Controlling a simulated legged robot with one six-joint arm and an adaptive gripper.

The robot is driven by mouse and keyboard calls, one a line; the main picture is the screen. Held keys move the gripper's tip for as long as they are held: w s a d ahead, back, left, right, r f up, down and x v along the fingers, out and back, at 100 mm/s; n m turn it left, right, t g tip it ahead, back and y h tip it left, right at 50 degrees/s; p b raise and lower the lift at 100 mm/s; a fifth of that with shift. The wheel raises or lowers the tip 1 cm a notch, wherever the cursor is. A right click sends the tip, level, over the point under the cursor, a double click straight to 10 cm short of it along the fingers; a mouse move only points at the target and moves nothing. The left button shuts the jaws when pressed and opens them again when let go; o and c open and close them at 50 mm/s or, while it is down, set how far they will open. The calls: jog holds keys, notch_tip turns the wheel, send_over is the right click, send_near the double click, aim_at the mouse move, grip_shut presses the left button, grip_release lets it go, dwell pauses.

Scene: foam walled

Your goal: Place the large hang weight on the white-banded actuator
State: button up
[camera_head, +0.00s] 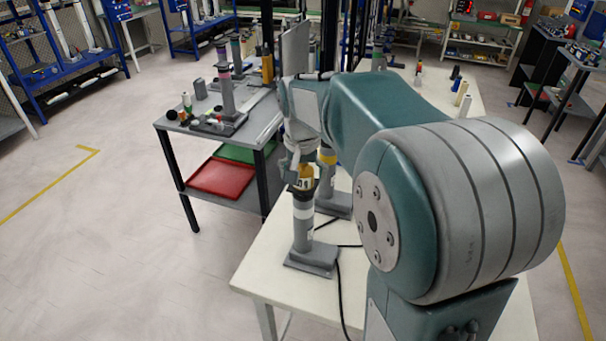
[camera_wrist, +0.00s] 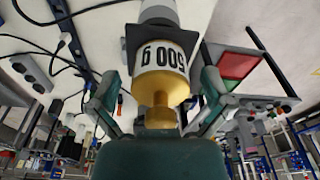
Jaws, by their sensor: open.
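The large hang weight is a brass cylinder with a white label reading 500 g; it shows in the wrist view (camera_wrist: 160,62) and the head view (camera_head: 304,182). It sits upright on top of the white-banded actuator (camera_head: 303,212), a grey column on a flat base on the white table. My gripper (camera_head: 300,158) is just above and around the weight's upper part. In the wrist view my gripper (camera_wrist: 158,92) is open, with one finger on each side of the weight's neck and visible gaps. The exact seating under the weight is partly hidden.
A yellow-banded actuator (camera_head: 328,157) stands close behind on the same white table (camera_head: 270,262). Black cables run beside the bases. A grey bench (camera_head: 258,128) at the left carries a pink-banded column (camera_head: 226,90) and small parts, with a red tray (camera_head: 221,177) below.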

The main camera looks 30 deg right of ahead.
aim_at(302, 175)
notch_tip(302, 175, up, 12)
jog(key=s, duration=0.1)
jog(key=s+a+f+n+t, duration=0.2)
jog(key=s+a+f+n, duration=0.1)
jog(key=s, duration=0.6)
jog(key=s+a+f+n+t, duration=0.2)
jog(key=s+a+f+n, duration=0.2)
jog(key=s, duration=0.6)
notch_tip(302, 175, down, 3)
jog(key=shift+s+a+f+y, duration=0.15)
jog(key=shift+a+y, duration=0.25)
jog(key=shift+a, duration=0.75)
